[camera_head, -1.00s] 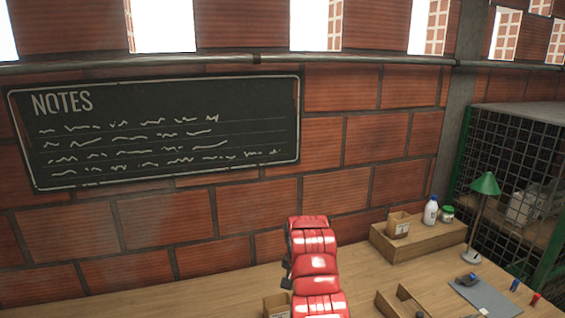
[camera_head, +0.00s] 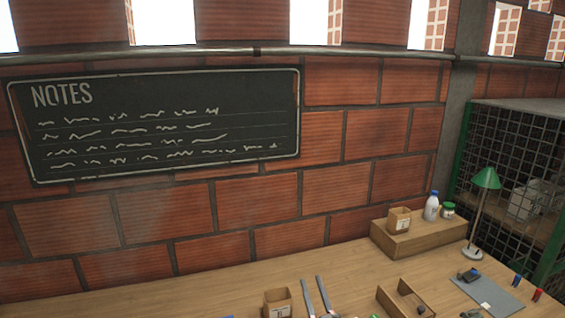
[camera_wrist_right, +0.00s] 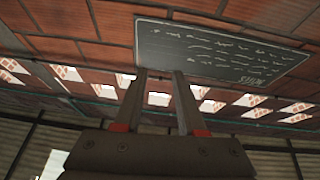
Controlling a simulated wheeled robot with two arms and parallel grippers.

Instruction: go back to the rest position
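My right gripper (camera_head: 314,281) shows at the bottom middle of the head view as two thin grey fingers pointing up. In the right wrist view the gripper (camera_wrist_right: 159,74) has its fingers apart with nothing between them. It points towards the brick wall and the windows, with the notes board (camera_wrist_right: 215,50) beyond it. My left gripper is in neither view.
A wooden table (camera_head: 190,295) runs along the wall. A small brown box (camera_head: 277,302) stands just left of the right gripper. To the right are an open wooden tray (camera_head: 383,300), a wooden riser (camera_head: 420,240) with containers, and a green lamp (camera_head: 486,180).

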